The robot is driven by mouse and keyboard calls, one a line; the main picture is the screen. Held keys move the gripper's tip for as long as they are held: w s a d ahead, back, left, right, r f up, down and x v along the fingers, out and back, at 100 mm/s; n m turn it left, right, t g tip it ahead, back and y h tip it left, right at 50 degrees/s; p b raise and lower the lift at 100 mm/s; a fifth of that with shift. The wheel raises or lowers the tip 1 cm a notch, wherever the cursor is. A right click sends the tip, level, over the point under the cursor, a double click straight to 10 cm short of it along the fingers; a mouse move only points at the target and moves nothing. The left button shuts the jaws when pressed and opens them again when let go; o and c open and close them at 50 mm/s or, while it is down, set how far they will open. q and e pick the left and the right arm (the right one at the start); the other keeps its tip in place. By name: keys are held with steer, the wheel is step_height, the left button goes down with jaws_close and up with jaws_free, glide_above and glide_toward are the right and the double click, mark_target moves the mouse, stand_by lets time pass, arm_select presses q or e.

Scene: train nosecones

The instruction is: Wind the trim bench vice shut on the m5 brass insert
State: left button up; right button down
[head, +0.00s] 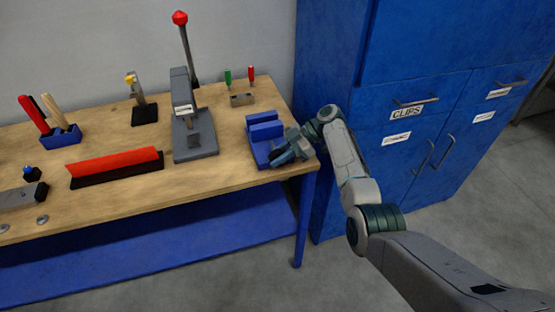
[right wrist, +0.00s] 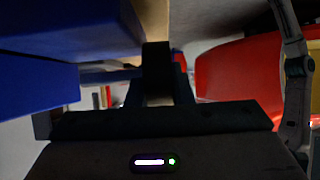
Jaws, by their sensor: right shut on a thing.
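The blue trim bench vice (head: 264,131) sits at the right end of the bench top, with its jaw blocks upright and a gap between them. Part of its blue body fills the upper left of the right wrist view (right wrist: 35,85). My right gripper (head: 284,154) is at the vice's front right side, shut on what appears to be the vice handle. A dark upright piece (right wrist: 157,75) shows in front of the gripper in the right wrist view. I cannot make out the brass insert in either view. My left gripper is not in view.
A grey press (head: 191,130) with a red-knobbed lever stands left of the vice. A small block (head: 242,99) with green and red-handled tools is behind it. A blue cabinet (head: 395,110) stands close on the right. A red bar (head: 115,162) lies further left.

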steer(key=c, duration=1.3)
jaws_free()
steer(key=shift+d, duration=0.1)
steer(key=shift+w+d+r, duration=0.15)
steer(key=shift+d, duration=0.1)
steer(key=b+v, duration=0.4)
steer(key=v, duration=0.6)
